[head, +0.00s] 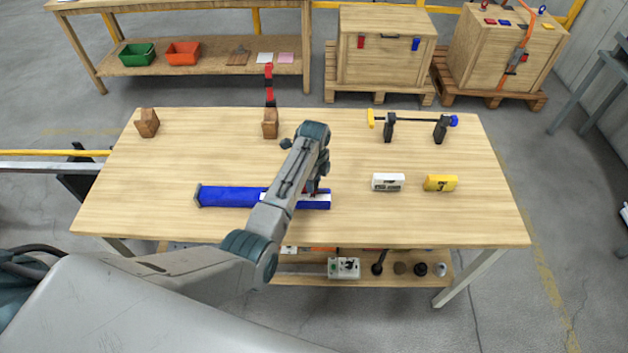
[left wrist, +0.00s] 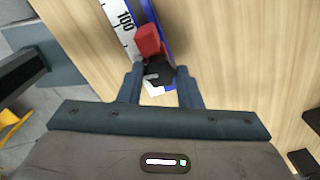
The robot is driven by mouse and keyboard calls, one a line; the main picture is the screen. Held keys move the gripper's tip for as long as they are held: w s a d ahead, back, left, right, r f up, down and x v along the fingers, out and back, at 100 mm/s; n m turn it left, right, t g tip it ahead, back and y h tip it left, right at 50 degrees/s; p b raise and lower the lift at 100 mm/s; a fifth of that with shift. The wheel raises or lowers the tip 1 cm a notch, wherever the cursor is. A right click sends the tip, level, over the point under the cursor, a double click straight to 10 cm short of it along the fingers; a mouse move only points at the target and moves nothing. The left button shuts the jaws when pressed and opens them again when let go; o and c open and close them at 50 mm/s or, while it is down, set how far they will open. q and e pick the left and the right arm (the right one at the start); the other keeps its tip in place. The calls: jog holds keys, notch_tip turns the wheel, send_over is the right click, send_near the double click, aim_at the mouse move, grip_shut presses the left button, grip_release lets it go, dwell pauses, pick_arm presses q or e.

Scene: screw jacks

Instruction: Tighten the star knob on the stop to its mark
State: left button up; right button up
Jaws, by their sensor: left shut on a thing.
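The blue rail (head: 228,196) with a white scale lies on the workbench, left of centre. In the left wrist view the rail (left wrist: 171,32) carries a red stop (left wrist: 148,41) beside the scale marked 100. A black star knob (left wrist: 158,73) sits at the stop between my fingers, with a small pale pointer on it. My left gripper (left wrist: 159,84) is shut on the knob. In the head view the left gripper (head: 316,188) reaches down over the right part of the rail, and my arm hides most of the stop. The knob's mark cannot be made out clearly. My right gripper is out of view.
On the workbench (head: 470,215) stand a white box (head: 388,182), a yellow box (head: 440,183), a black bar on two stands (head: 415,120) and two wooden blocks, one (head: 147,123) at the far left. The bench's right front is clear.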

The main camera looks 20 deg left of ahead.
pick_arm(q)
jog(key=shift+m, duration=0.3)
jog(key=o, duration=1)
jog(key=shift+c, duration=0.2)
notch_tip(320, 180, up, 11)
jog(key=b, duration=0.3)
jog(key=shift+f, duration=0.1)
